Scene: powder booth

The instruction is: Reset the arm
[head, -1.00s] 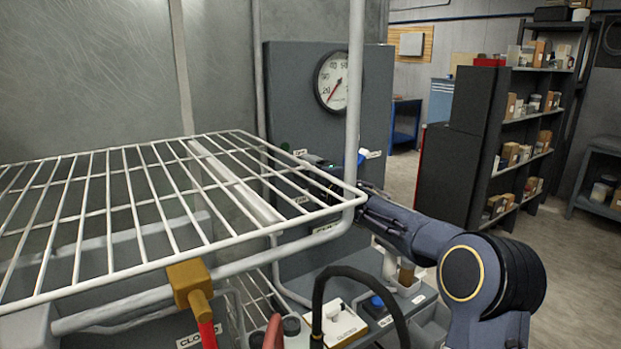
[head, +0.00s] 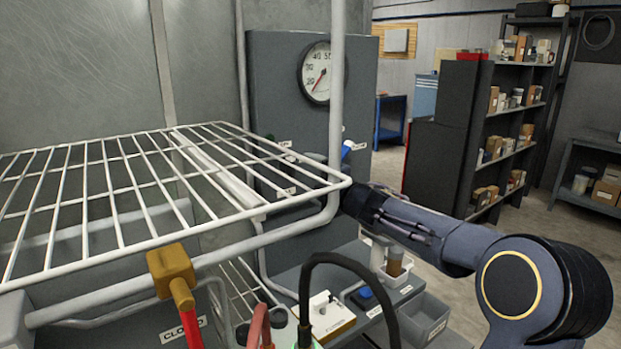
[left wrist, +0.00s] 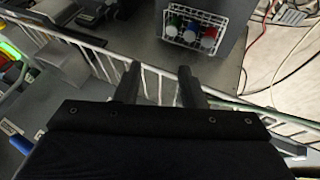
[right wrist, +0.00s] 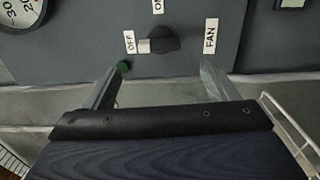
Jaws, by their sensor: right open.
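My right arm reaches in from the right in the head view, its forearm passing behind the white wire rack; its gripper is hidden there. In the right wrist view my right gripper (right wrist: 162,68) is open and empty. It faces a grey panel (right wrist: 90,45) with a dark fan knob (right wrist: 165,40), whose light end points left at the OFF label (right wrist: 129,42). The knob appears beyond the fingertips, not between them.
The wire rack (head: 117,187) fills the left of the head view, with a white post (head: 336,90) before the gauge cabinet (head: 277,75). A black hose (head: 345,257) arches in front. A yellow-and-red handle (head: 170,268) hangs below the rack. Open floor lies at right.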

